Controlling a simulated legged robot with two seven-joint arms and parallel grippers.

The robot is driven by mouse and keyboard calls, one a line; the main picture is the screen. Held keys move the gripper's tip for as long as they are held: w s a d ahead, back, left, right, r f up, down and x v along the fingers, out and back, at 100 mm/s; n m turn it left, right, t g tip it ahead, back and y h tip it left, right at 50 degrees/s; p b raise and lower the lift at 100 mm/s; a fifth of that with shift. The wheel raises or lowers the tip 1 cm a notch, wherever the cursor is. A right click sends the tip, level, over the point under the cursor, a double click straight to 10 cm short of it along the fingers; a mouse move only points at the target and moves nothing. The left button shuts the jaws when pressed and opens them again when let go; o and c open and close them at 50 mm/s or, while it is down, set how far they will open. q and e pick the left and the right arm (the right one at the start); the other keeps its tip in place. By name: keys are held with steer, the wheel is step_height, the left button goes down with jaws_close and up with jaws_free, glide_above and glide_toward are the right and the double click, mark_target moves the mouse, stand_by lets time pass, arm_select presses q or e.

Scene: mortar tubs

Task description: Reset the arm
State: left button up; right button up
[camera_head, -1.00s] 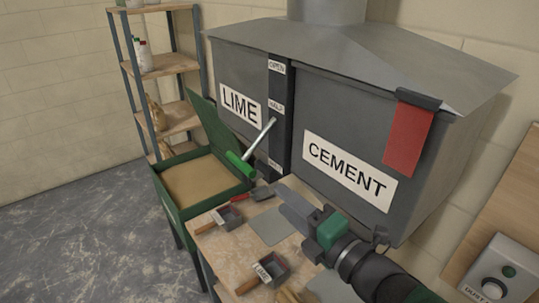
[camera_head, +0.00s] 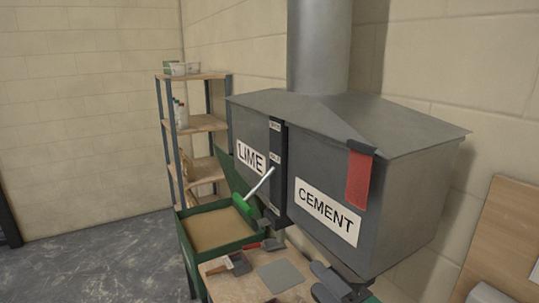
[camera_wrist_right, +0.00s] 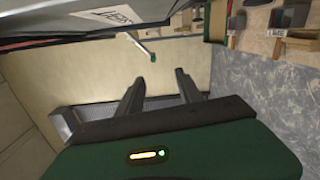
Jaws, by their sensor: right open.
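My right gripper (camera_head: 322,282) is at the bottom edge of the head view, below the grey hopper bin (camera_head: 410,215) with the CEMENT label and beside the wooden worktop (camera_head: 235,287). In the right wrist view its two dark fingers (camera_wrist_right: 158,90) are apart with nothing between them. The lever (camera_head: 261,184) with a green grip (camera_head: 243,207) slants out from the hopper's scale strip, apart from the gripper. The lever also shows beyond the fingers in the right wrist view (camera_wrist_right: 139,42). My left gripper is not in view.
A green tub of sand-coloured material (camera_head: 232,243) stands left of the worktop. A grey plate (camera_head: 281,276) and a scoop (camera_head: 240,263) lie on the worktop. A shelf rack (camera_head: 203,124) stands behind. A red cloth (camera_head: 358,180) hangs on the hopper. The left floor is clear.

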steer(key=d+f+m+g+h, duration=0.3)
steer(key=d+f+m+h, duration=0.15)
steer(key=f+m, duration=0.35)
steer(key=d+f+m+g+h, duration=0.25)
steer(key=d+f+m, duration=0.35)
steer(key=f, duration=0.4)
steer(key=s+a+f+m+g+h, duration=0.1)
steer(key=s+f+m+g, duration=0.6)
steer(key=s+f+m, duration=0.3)
step_height(320, 180, down, 2)
steer(key=s, duration=0.2)
steer(key=shift+s+a+m, duration=0.4)
steer(key=shift+w+d+f+g, duration=0.1)
steer(key=shift+d+f+g, duration=0.05)
steer(key=shift+d+g, duration=0.15)
steer(key=shift+a, duration=0.1)
